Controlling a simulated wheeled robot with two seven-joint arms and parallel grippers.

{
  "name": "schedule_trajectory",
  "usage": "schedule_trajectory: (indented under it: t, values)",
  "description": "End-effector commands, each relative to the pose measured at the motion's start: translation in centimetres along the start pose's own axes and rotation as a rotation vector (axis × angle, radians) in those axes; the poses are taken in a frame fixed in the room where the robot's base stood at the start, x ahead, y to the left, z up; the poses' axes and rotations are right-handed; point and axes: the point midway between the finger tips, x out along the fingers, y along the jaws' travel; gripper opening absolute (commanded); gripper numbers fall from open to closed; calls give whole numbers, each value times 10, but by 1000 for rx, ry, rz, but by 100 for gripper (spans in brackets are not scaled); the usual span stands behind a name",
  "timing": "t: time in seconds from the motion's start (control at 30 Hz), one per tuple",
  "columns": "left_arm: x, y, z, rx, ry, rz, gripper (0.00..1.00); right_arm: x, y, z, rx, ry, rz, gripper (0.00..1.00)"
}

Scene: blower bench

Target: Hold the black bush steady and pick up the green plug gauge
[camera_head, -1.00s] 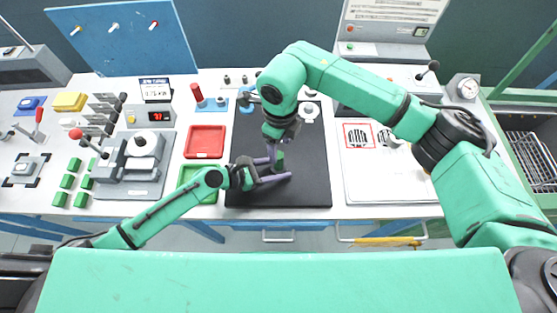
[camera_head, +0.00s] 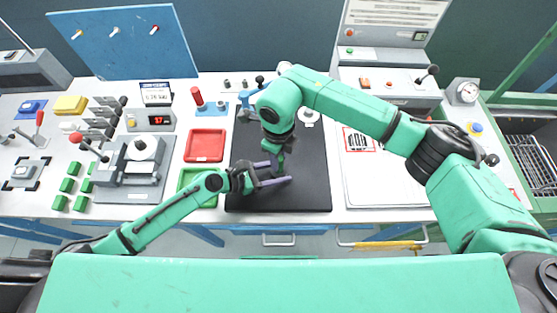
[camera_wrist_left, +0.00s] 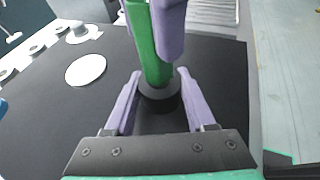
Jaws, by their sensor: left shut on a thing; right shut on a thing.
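The black bush (camera_wrist_left: 160,104) stands on the dark mat between the two purple fingers of my left gripper (camera_wrist_left: 154,100), which is shut on it. In the head view my left gripper (camera_head: 272,173) is low over the mat, coming in from the left. The green plug gauge (camera_wrist_left: 150,48) is upright, with its lower end at the bush's top; I cannot tell how deep it sits. My right gripper (camera_wrist_left: 158,15) is shut on the gauge from above. In the head view the right arm's wrist and hand largely hide the gauge and bush.
The black mat (camera_head: 308,175) is clear around the grippers. Red (camera_head: 205,146) and green (camera_head: 203,199) trays lie to its left. A white board (camera_head: 385,182) lies to its right. A white disc (camera_wrist_left: 86,69) lies on the mat.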

Motion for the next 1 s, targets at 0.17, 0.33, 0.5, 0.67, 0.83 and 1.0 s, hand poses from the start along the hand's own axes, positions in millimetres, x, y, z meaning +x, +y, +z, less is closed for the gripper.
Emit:
schedule_trajectory:
  t: [0.17, 0.33, 0.5, 0.67, 0.83, 1.0]
  values:
    - [0, 0, 0, 0, 1, 0, 0, -42, -1, 1, -2, -5, -5, 0]
    - [0, 0, 0, 0, 1, 0, 0, -81, -1, 1, -1, -4, -4, 0]
    - [0, 0, 0, 0, 1, 0, 0, -94, 0, 0, -1, -1, -2, 0]
    - [0, 0, 0, 0, 1, 0, 0, -94, 0, 0, -1, -1, -1, 0]
    - [0, 0, 0, 0, 1, 0, 90, -94, 0, 0, -1, -1, -1, 0]
    - [0, 0, 0, 0, 1, 0, 90, -94, 0, 0, -1, -1, -1, 0]
